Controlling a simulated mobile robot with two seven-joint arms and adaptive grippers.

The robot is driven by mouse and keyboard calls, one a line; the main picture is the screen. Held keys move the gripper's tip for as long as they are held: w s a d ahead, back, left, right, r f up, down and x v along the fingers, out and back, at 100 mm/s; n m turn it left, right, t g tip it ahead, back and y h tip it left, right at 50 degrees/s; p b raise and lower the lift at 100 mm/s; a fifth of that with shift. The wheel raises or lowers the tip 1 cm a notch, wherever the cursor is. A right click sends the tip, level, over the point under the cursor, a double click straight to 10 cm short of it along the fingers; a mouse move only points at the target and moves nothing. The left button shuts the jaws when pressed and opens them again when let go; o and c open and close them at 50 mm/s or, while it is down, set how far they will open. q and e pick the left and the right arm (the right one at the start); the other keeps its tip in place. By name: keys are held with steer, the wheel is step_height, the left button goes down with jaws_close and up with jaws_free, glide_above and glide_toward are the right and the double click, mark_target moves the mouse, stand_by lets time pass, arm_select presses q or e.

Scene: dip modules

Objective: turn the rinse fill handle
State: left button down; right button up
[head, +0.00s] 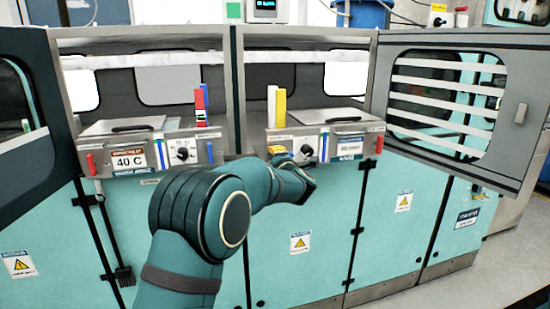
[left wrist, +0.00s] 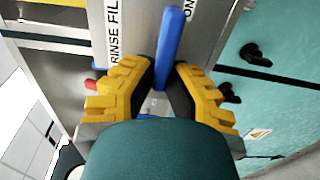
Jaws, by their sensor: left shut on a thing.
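The rinse fill handle is a slim blue lever (left wrist: 170,40) beside a white label with the letters "RINSE FIL" in the left wrist view. In the head view my left gripper (head: 300,157) is at the module's front panel, partly hidden by my arm. The lever's pivot is hidden. My right gripper is not in view.
The left module (head: 130,159) carries a "40 C" label, a dial and a red handle. A slatted door (head: 450,105) stands open at the right. Yellow and white blocks (head: 279,108) stand up behind the right module's panel. Teal cabinet doors (head: 300,270) lie below.

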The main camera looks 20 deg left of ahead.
arm_select(q)
steer(key=c, duration=1)
jaws_free()
steer(key=v, duration=1.2)
